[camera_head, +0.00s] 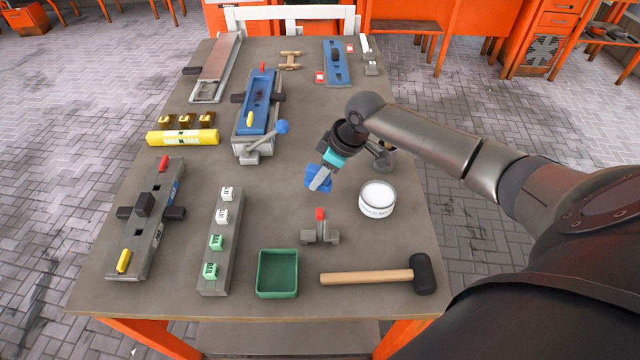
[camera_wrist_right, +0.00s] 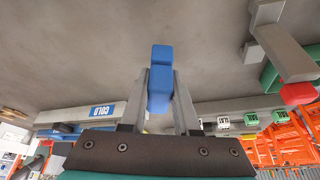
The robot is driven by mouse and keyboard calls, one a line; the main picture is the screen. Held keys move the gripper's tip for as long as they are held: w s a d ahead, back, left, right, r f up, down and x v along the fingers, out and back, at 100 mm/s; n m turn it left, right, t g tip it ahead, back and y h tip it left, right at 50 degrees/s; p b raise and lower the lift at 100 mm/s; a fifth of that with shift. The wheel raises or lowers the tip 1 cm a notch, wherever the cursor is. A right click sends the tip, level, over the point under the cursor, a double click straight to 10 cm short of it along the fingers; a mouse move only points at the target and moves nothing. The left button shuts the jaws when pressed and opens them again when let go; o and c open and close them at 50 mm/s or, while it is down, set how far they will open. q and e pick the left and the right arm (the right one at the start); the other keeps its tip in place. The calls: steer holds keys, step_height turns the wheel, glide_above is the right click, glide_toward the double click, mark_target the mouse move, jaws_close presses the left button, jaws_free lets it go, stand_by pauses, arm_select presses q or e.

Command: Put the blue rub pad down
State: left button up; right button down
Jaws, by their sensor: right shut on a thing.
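The blue rub pad (camera_head: 318,178) is held in my right gripper (camera_head: 322,180), above the middle of the grey table (camera_head: 300,215). In the right wrist view the blue pad (camera_wrist_right: 160,85) sits between the two grey fingers of the right gripper (camera_wrist_right: 160,95), which are shut on it. The pad appears raised off the table top, though the exact gap is hard to judge. My left gripper is not in view.
A white round tub (camera_head: 377,200) stands to the right of the pad. A grey fixture with a red tip (camera_head: 320,228), a green tray (camera_head: 277,274) and a mallet (camera_head: 385,275) lie nearer. A blue-topped vise (camera_head: 258,110) stands to the left. Bare table lies between.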

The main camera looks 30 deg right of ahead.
step_height(320, 180, down, 3)
steer(key=shift+r, duration=0.15)
steer(key=c, duration=0.6)
jaws_free()
steer(key=shift+c, duration=0.2)
steer(key=p+v, duration=0.2)
steer(key=v, duration=1)
steer(key=shift+r, duration=0.1)
steer(key=shift+a, duration=0.1)
